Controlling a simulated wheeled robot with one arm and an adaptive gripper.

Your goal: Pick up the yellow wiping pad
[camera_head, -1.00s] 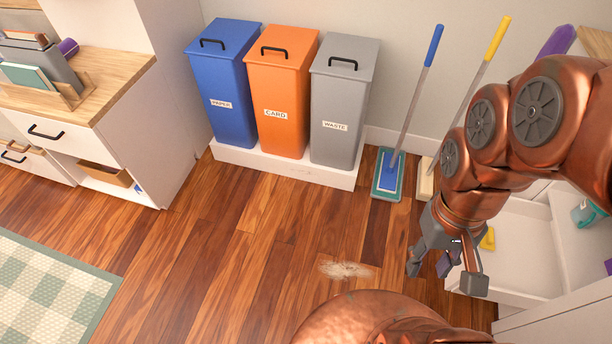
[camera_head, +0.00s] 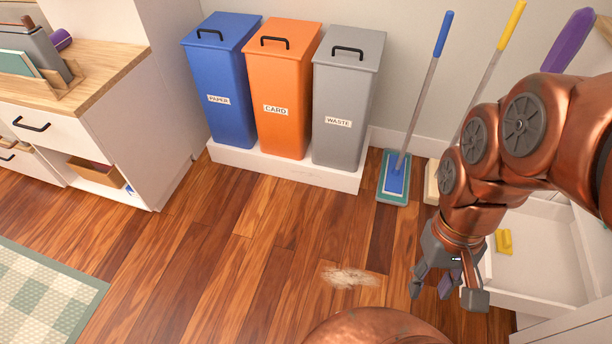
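A small yellow pad (camera_head: 504,242), which looks like the wiping pad, lies in an open white drawer (camera_head: 540,270) at the right. My arm passes in front of part of the drawer. My gripper (camera_head: 446,292) points down to the left of the pad, near the drawer's left side and apart from the pad.
Blue (camera_head: 225,90), orange (camera_head: 280,95) and grey (camera_head: 343,105) bins stand on a white plinth. A blue mop (camera_head: 394,180) and a yellow-handled one (camera_head: 497,50) lean on the wall. A pale spill (camera_head: 349,277) marks the otherwise clear wooden floor.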

